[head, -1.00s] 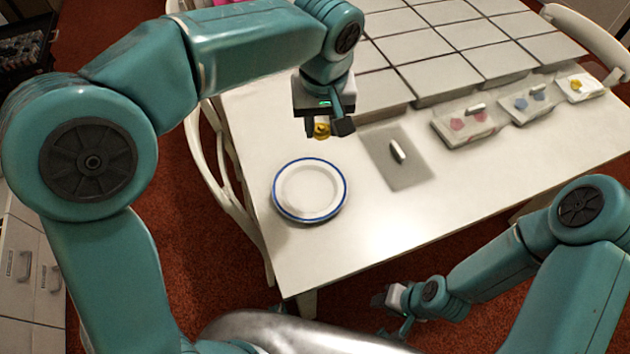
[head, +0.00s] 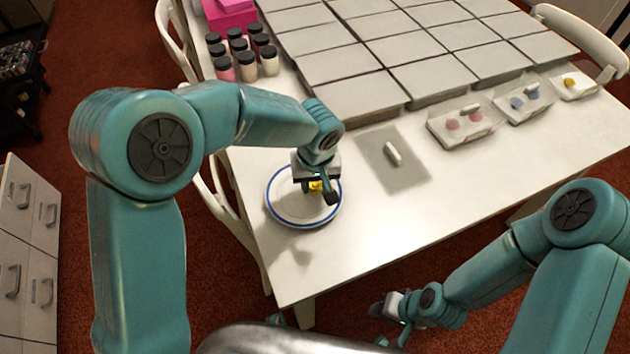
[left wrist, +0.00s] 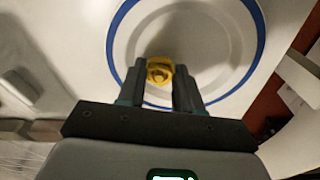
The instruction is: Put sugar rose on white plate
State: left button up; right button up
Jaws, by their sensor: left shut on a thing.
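The white plate (head: 290,217) with a blue rim lies near the left end of the table; it also fills the upper part of the left wrist view (left wrist: 217,38). My left gripper (head: 316,192) is over the plate, shut on a yellow sugar rose (head: 315,186). In the left wrist view the rose (left wrist: 159,71) sits between the two dark fingers. I cannot tell whether the rose touches the plate. My right gripper (head: 385,310) is low in front of the table, away from the plate; its finger opening is too small to judge.
A grey mat (head: 405,172) with a small white piece lies right of the plate. Clear trays (head: 465,125) with pink, blue and yellow pieces stand further right. Large grey tiles (head: 370,55), dark-lidded jars (head: 245,55) and a pink box (head: 230,15) are behind. The front table is clear.

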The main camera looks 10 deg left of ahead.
pick_arm(q)
jog(key=shift+s+r, duration=0.1)
jog(key=shift+f, duration=0.2)
jog(key=o, duration=0.7)
jog(key=shift+r, duration=0.1)
jog(key=r, duration=0.8)
jog(key=s+r+p, duration=0.1)
jog(key=r, duration=0.3)
jog(key=shift+s+d, duration=0.1)
jog(key=shift+d, duration=0.1)
jog(key=shift+s, duration=0.1)
